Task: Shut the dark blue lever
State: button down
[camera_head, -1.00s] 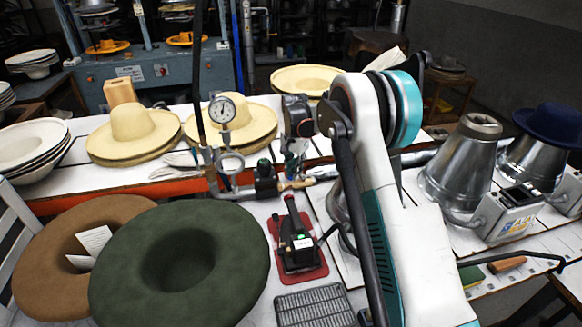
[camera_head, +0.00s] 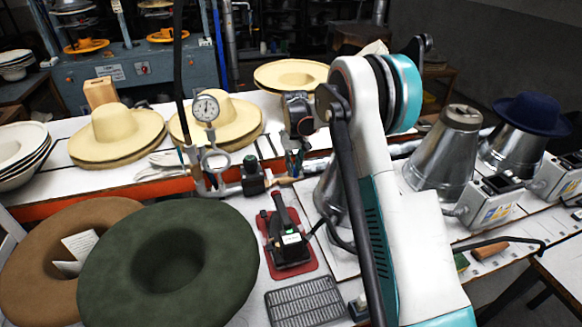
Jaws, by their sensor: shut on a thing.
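My gripper (camera_head: 293,168) hangs at the end of my arm over the middle of the worktable, at the right end of the pipe fitting. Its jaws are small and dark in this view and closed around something. The dark blue lever is largely hidden at the jaws, and I cannot make out its full shape or angle. The pipe fitting with a round dial gauge (camera_head: 206,108) stands just left of the gripper.
A black iron (camera_head: 286,238) on a red pad stands in front of the gripper. A green felt hat (camera_head: 168,262) lies at front left, straw hats (camera_head: 117,133) behind. Metal cones (camera_head: 446,155) and a navy hat (camera_head: 530,113) stand at right. My arm covers part of the table.

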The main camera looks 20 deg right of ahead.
aim_at(295, 171)
jog(key=shift+d+n, duration=0.25)
jog(key=shift+n, duration=0.15)
jog(key=c, duration=1.6)
grip_release()
jog(key=shift+o, duration=0.2)
jog(key=shift+r, duration=0.1)
notch_tip(295, 171, up, 12)
